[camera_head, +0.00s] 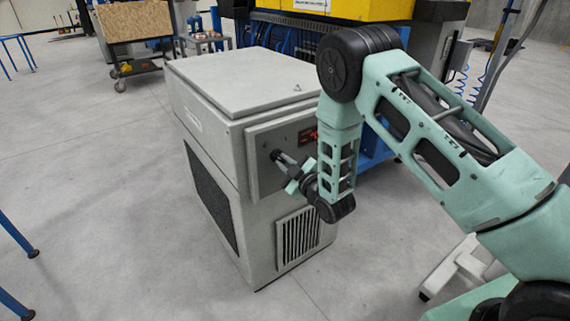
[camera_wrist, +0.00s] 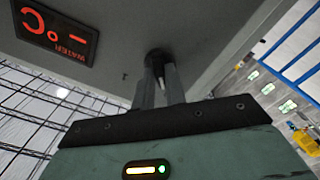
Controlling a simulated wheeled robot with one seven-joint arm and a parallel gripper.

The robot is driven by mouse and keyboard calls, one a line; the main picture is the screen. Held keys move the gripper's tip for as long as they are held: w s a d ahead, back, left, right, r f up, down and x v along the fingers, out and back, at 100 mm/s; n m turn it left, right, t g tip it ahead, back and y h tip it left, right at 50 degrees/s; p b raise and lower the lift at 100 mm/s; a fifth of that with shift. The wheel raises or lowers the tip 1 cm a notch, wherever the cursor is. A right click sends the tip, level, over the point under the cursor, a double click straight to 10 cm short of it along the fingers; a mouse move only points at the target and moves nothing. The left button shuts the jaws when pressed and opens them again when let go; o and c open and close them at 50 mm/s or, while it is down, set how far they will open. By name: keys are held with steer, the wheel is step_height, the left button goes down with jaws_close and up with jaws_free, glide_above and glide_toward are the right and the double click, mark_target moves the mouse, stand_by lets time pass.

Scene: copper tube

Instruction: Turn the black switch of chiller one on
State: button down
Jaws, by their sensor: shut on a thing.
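The chiller (camera_head: 240,90) is a grey box with a light lid, a front panel and a slatted vent below. Its black switch (camera_wrist: 156,54) is a small round knob on the panel in the wrist view, with a pale mark beside it. My gripper (camera_wrist: 158,78) is shut on the switch, one finger on each side, and the fingers partly cover it. In the head view my gripper (camera_head: 282,162) meets the front panel left of the display. The switch's exact turn angle is hard to tell.
A lit red display (camera_wrist: 52,32) reading "WATER" is on the same panel; it also shows in the head view (camera_head: 307,135). A blue and yellow machine (camera_head: 300,35) stands behind the chiller. A cart (camera_head: 135,45) stands at the back left.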

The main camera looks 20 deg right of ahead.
steer(key=m+b, duration=0.1)
steer(key=m, duration=0.2)
steer(key=shift+f+m+b, duration=0.15)
steer(key=shift+m+b, duration=0.15)
steer(key=shift+m, duration=0.1)
steer(key=m+b, duration=0.1)
steer(key=m, duration=0.3)
steer(key=shift+d+m+b, duration=0.1)
steer(key=shift+m+b, duration=0.2)
steer(key=m+b, duration=0.1)
steer(key=m, duration=0.3)
steer(key=shift+m, duration=0.3)
steer(key=shift+m+b, duration=0.45)
steer(key=shift+m, duration=1.65)
steer(key=c, duration=1.4)
jaws_free()
steer(key=shift+c, duration=0.2)
